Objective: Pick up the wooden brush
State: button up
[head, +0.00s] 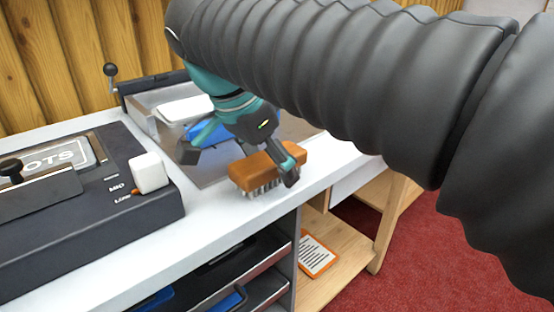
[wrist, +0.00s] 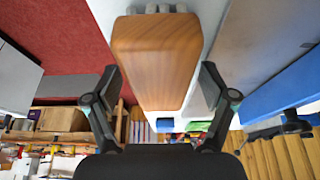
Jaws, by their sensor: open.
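The wooden brush (head: 256,172) is a brown block with pale bristles facing down, on the white bench top near its front edge. It also fills the upper middle of the wrist view (wrist: 157,62). My gripper (head: 240,160) is open at the brush. In the wrist view my gripper (wrist: 160,80) has one finger on each side of the wooden block, with a visible gap on both sides. In the head view one finger stands in front of the brush's right end. The other finger is to its left. Part of the brush is hidden behind the near finger.
A dark machine (head: 95,205) with a white knob block (head: 150,172) stands to the left on the white bench (head: 215,215). A metal tray-like device (head: 205,172) with blue and white items is behind the brush. Open shelves (head: 245,290) lie below. Red carpet (head: 400,255) is at right.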

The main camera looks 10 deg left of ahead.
jog(key=shift+f, duration=0.25)
dwell(0.4)
jog(key=c, duration=1.4)
jog(key=shift+c, duration=0.2)
jog(key=shift+r, duration=0.15)
notch_tip(320, 180, up, 4)
jog(key=shift+r+p, duration=0.15)
jog(key=shift+p, duration=0.35)
jog(key=d+r, duration=0.7)
jog(key=d, duration=0.4)
jog(key=shift+d, duration=0.35)
